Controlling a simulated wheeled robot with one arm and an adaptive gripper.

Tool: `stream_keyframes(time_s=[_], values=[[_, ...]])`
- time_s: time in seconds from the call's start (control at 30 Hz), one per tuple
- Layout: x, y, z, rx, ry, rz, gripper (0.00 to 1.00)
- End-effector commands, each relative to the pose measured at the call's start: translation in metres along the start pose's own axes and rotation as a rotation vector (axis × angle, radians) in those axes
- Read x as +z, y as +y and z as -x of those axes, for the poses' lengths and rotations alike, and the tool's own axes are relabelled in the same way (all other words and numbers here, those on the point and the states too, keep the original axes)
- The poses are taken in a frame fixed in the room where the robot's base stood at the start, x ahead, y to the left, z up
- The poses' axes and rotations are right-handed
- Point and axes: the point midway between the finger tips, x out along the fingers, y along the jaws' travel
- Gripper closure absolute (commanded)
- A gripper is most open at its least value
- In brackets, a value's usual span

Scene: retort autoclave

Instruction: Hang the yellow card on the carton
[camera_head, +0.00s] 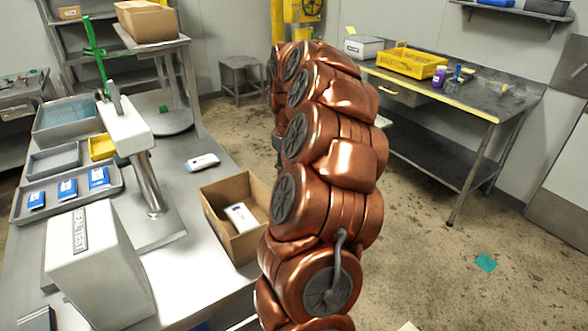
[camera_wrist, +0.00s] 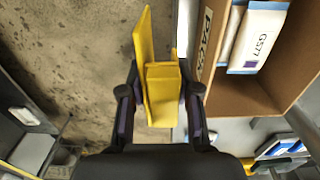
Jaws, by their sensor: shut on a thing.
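The yellow card (camera_wrist: 162,105) is between the two dark fingers of my gripper (camera_wrist: 160,88) in the wrist view, with a flat yellow part rising past the fingertips. My gripper is shut on it. An open brown carton (camera_wrist: 208,42) is just right of the card, with dark lettering on its wall and a white pack labelled G577 (camera_wrist: 258,38) inside. I cannot tell whether card and carton touch. In the head view the carton (camera_head: 222,228) stands at the steel table's right edge with a white pack inside. My arm hides the gripper and card there.
The steel table (camera_head: 180,268) also holds a white SEAL TEST box (camera_head: 105,270), a grey tray of blue packs (camera_head: 68,188) and a white press-like device (camera_head: 127,128). A rear bench (camera_head: 450,98) carries a yellow crate (camera_head: 410,62). Floor right of my arm is mostly clear.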

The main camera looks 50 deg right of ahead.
Motion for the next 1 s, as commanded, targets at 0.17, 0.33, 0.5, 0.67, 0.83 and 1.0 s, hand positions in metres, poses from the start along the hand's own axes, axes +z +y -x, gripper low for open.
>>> stream_keyframes(time_s=[0.17,0.33,0.5,0.67,0.83,1.0], values=[[0.000,-0.011,0.000,0.001,0.000,-0.001,1.00],[0.000,-0.022,-0.001,0.001,-0.001,0.000,1.00],[0.000,-0.033,-0.001,0.002,0.001,0.001,1.00],[0.000,-0.043,-0.001,0.001,0.002,0.000,1.00],[0.000,-0.054,-0.001,0.001,0.003,-0.001,1.00],[0.001,-0.064,-0.002,0.001,0.000,0.000,1.00]])
